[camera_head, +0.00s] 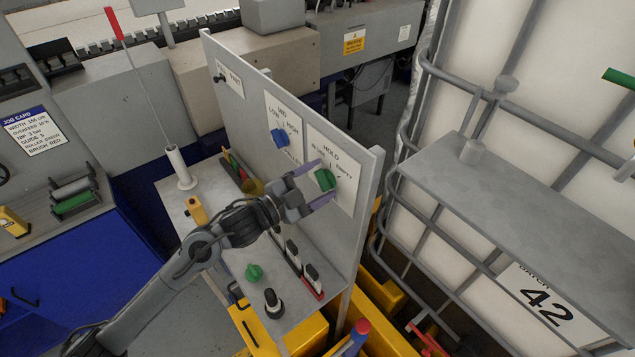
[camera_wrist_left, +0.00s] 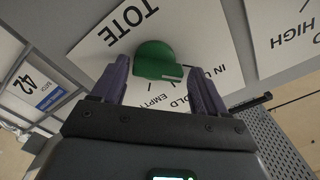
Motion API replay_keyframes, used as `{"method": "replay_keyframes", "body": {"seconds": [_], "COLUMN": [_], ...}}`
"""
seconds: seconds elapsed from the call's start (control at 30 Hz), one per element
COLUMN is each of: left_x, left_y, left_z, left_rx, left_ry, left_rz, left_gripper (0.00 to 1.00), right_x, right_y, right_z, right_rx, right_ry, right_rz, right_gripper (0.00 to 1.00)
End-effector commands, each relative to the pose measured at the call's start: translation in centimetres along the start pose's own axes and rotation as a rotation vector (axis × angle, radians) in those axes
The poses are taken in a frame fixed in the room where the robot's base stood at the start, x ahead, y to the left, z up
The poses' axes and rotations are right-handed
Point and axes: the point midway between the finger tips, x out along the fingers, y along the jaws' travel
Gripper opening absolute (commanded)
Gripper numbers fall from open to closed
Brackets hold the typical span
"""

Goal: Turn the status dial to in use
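The green status dial (camera_head: 325,180) is on the upright grey panel, on a white plate with HOLD and EMPTY lettering. In the left wrist view the dial (camera_wrist_left: 157,60) sits below the word TOTE, with IN USE, HOLD and EMPTY partly hidden by my fingers. A small white mark shows on its lower right edge; I cannot tell which label it lines up with. My left gripper (camera_head: 312,184) is open, its purple fingers on either side of the dial, with visible gaps; it also shows in the wrist view (camera_wrist_left: 160,84). My right gripper is not in view.
A blue dial (camera_head: 279,137) with LOW and HIGH labels is beside the green one on the panel. Below are black switches (camera_head: 292,252), a green knob (camera_head: 254,272) and a black knob (camera_head: 272,300). A caged white tote (camera_head: 490,60) stands right of the panel.

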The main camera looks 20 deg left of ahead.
Motion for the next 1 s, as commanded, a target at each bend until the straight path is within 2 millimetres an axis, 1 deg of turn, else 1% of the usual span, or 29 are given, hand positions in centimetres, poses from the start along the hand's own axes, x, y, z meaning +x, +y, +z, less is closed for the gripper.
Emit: {"method": "replay_keyframes", "body": {"seconds": [0.33,0.47,0.57,0.8,1.0], "left_x": [-0.1,-0.8,-2.0,-6.2,-9.0], "left_y": [0.2,0.3,0.4,0.5,0.4], "left_z": [0.1,0.2,0.3,0.4,0.3], "left_rx": [0.001,0.002,0.002,0.004,0.001], "left_ry": [-0.003,-0.003,-0.004,-0.005,-0.005], "left_rz": [0.005,0.005,0.006,0.007,0.006], "left_gripper": [0.81,0.81,0.81,0.81,0.81], "right_x": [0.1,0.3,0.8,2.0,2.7], "right_y": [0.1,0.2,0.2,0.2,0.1], "right_z": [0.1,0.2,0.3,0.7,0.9], "right_rx": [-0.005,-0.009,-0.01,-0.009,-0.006], "right_ry": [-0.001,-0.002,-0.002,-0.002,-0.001], "right_rz": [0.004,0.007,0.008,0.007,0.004], "right_gripper": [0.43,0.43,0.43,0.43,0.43]}}
